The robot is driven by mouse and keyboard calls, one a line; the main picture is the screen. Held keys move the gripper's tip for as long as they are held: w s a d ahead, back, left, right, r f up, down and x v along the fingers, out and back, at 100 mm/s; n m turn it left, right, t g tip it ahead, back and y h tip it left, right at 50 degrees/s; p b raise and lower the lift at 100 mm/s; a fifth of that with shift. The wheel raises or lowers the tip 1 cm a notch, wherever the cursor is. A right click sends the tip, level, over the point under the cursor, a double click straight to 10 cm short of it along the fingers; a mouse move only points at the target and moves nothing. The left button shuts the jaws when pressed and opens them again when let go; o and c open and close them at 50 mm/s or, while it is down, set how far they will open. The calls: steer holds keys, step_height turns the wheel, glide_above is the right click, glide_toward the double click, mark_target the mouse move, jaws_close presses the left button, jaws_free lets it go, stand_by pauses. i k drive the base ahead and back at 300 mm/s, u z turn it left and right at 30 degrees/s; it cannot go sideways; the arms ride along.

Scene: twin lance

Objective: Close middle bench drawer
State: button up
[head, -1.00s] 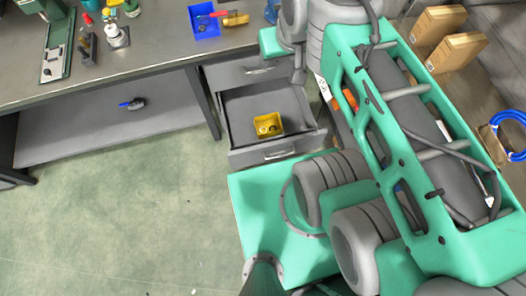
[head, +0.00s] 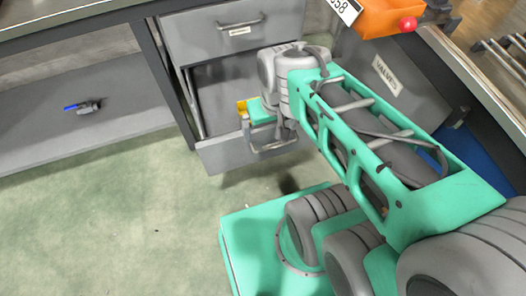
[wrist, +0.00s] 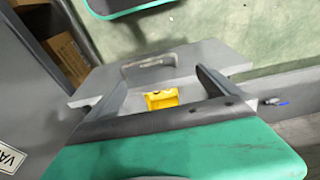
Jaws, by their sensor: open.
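The grey middle bench drawer (head: 225,152) stands open below a shut upper drawer, with its bar handle (head: 272,147) on the front. A yellow bin inside the drawer shows partly behind my arm (head: 241,106). My gripper (head: 267,130) is over the drawer, close to its front panel, and partly hides it. In the wrist view, my gripper's two dark fingers (wrist: 160,73) are apart and empty, reaching across the front panel (wrist: 205,57). The handle (wrist: 150,62) lies just beyond them, and the yellow bin (wrist: 161,99) shows between them. I cannot tell whether the fingers touch the panel.
The shut upper drawer (head: 233,30) is above. A grey bin labelled VALVES (head: 385,85) and an orange object with a red knob (head: 388,17) are on the right. A blue-handled valve (head: 84,106) lies on the low shelf.

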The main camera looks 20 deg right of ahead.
mark_target(216, 88)
steer(key=k, duration=0.5)
steer(key=u, duration=1.65)
steer(key=i, duration=0.85)
steer(key=z, duration=1.7)
